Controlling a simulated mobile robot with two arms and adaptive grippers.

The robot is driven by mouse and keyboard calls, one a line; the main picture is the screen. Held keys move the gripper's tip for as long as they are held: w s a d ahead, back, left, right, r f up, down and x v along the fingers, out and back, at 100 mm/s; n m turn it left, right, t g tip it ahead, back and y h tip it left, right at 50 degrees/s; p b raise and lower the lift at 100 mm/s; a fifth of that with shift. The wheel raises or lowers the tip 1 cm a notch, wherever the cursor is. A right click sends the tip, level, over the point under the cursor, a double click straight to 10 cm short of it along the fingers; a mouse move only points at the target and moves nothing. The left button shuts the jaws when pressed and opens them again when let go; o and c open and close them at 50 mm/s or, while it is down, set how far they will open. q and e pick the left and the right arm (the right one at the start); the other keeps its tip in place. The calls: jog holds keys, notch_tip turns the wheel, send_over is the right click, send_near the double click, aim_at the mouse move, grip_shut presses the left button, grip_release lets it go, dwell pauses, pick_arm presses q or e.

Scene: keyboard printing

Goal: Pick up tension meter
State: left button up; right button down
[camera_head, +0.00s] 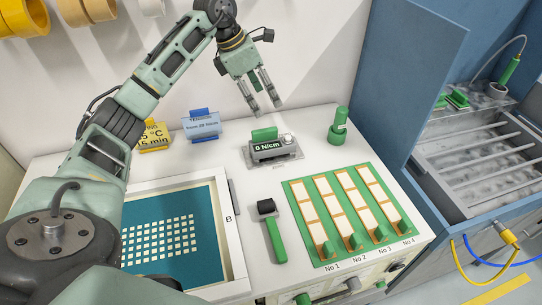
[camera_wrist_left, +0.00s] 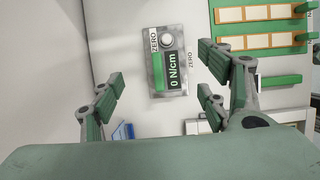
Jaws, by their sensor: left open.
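The tension meter (camera_head: 272,151) is a small grey box with a green handle and a dark display reading "0 N/cm". It sits on the white worktop near the back, right of the screen frame. My left gripper (camera_head: 265,104) is open and empty above the meter, with its fingers pointing down. In the left wrist view the meter (camera_wrist_left: 167,62) lies ahead of and between the two open fingers (camera_wrist_left: 158,92), apart from them. My right gripper does not show.
A green mat with white strips (camera_head: 341,222) lies right of the meter. A green-handled tool (camera_head: 274,237) lies in front, a green bottle (camera_head: 338,127) stands at the back right, and a blue sign (camera_head: 202,127) stands left. A screen frame (camera_head: 238,255) lies front left. A blue cabinet wall (camera_head: 408,75) rises at right.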

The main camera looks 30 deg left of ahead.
pick_arm(q)
jog(key=b, duration=0.7)
send_near(272, 142)
jog(key=shift+w+d+f, duration=0.1)
jog(key=shift+w+f, duration=0.5)
jog(key=shift+w, duration=0.05)
jog(key=shift+w+d+f, duration=0.1)
jog(key=shift+d+f, duration=0.1)
jog(key=shift+f, duration=0.3)
jog(key=x, duration=0.2)
jog(key=p+x, duration=0.1)
jog(key=x, duration=0.3)
jog(key=shift+s+d+p, duration=0.1)
jog(key=shift+s+p, duration=0.25)
jog(key=shift+s, duration=0.05)
jog(key=shift+w+d+f, duration=0.1)
jog(key=shift+w+f, duration=0.05)
jog(key=shift+f, duration=0.25)
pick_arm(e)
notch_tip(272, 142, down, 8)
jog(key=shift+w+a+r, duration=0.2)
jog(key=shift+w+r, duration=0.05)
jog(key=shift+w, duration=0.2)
pick_arm(q)
jog(key=shift+c, duration=0.2)
jog(key=shift+r, duration=0.1)
jog(key=c, duration=1.5)
